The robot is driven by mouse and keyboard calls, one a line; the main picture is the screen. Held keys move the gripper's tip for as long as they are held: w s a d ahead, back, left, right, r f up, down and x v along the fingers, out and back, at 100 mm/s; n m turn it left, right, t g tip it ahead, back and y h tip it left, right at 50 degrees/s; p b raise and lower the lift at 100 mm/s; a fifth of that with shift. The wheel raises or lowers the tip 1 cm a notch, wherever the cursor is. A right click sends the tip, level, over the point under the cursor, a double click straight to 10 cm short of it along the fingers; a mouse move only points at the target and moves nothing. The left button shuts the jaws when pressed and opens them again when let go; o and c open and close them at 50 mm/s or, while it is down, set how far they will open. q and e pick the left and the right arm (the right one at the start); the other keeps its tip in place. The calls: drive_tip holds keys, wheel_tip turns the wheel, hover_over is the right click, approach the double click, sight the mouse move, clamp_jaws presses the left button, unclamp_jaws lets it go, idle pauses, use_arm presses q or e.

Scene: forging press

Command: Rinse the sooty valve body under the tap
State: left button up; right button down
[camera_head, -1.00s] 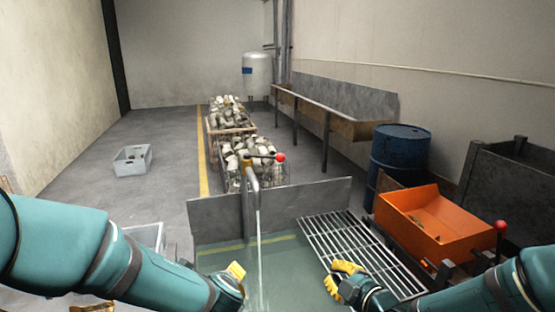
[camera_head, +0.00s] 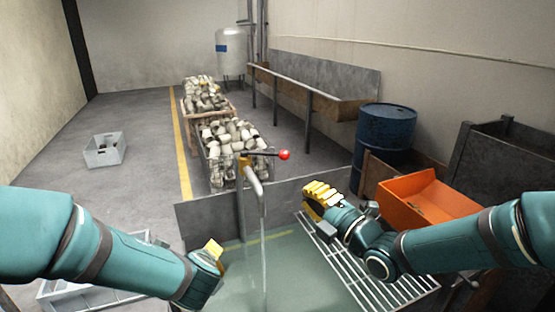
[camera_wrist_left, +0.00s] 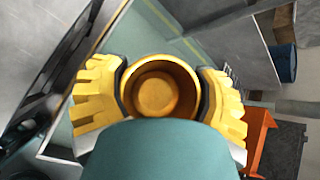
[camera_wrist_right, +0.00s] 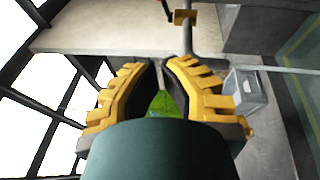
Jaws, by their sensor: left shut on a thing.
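My left gripper (camera_head: 213,250) is over the water of the wash tank (camera_head: 200,218), left of the falling stream. In the left wrist view its yellow fingers (camera_wrist_left: 160,95) are shut around a round, brass-coloured hollow body (camera_wrist_left: 160,92), seemingly the valve body; no soot is plain on it. In the head view this body is hidden. The tap (camera_head: 252,180) has a lever with a red knob (camera_head: 284,155), and a thin water stream (camera_head: 263,250) falls from its spout. My right gripper (camera_head: 320,195) is right of the tap, below the knob, apart from it. Its fingers (camera_wrist_right: 165,65) are close together; something green shows between them.
A draining rack (camera_head: 345,270) lies right of the water. An orange bin (camera_head: 430,203) and a blue drum (camera_head: 387,130) stand further right. A wire crate of pale parts (camera_head: 232,145) stands behind the tank. A grey crate (camera_head: 104,150) sits on open floor.

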use_arm(q)
drive_tip(key=shift+r+p, duration=0.7)
drive_tip(key=shift+r, duration=0.05)
drive_tip(key=shift+r+p, duration=0.35)
drive_tip(key=shift+r, duration=0.1)
use_arm(e)
drive_tip(key=w+d+x, duration=0.1)
drive_tip(key=d+x, duration=0.1)
drive_tip(key=x, duration=1)
drive_tip(key=shift+w+r, duration=0.2)
drive_tip(key=shift+w, duration=0.45)
use_arm(q)
drive_tip(key=shift+f, duration=0.2)
use_arm(e)
drive_tip(key=shift+a, duration=0.1)
